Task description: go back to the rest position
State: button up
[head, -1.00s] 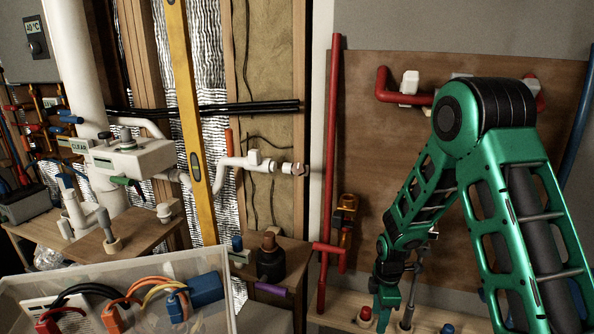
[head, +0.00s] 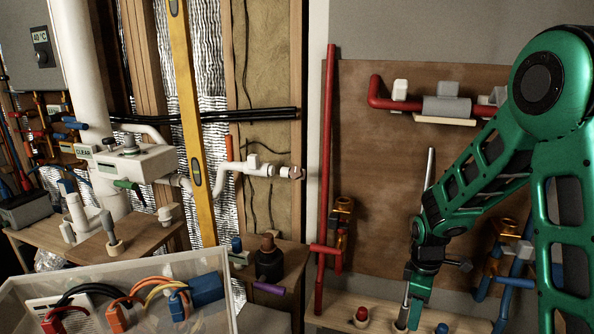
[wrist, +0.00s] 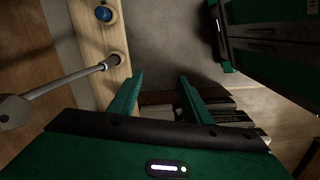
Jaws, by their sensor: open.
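My gripper (head: 414,304) hangs low at the right in the head view, in front of the narrow wooden shelf (head: 376,326). Its tips are hard to make out there. In the wrist view my gripper (wrist: 160,82) shows two green fingers spread apart with nothing between them. My green arm is bent, with its elbow high at the right edge of the head view. A metal-shafted tool (wrist: 62,84) stands at the wooden strip in the wrist view, left of the fingers and apart from them.
A red pipe (head: 327,180) stands upright left of the arm. A brown backboard (head: 385,190) carries pipe fittings. Red-capped (head: 361,315) and blue-capped (head: 443,328) pieces sit along the shelf. A clear bin (head: 232,315) of cables stands at the lower left.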

jog(key=s+d+r+m, duration=0.8)
jog(key=s+r+m, duration=0.2)
jog(key=s+r, duration=0.3)
jog(key=s+r+m, duration=0.2)
jog(key=s+m, duration=0.2)
jog(key=s, duration=0.3)
jog(key=s+d+r+m, duration=0.1)
jog(key=s+r+m, duration=0.1)
jog(key=s+m, duration=0.2)
jog(key=s, duration=0.3)
jog(key=shift+s+d+r+y, duration=0.2)
jog(key=shift+s+d+y, duration=0.1)
jog(key=shift+y, duration=0.1)
jog(key=shift+w+f, duration=0.25)
jog(key=shift+w, duration=0.4)
jog(key=shift+c, duration=0.2)
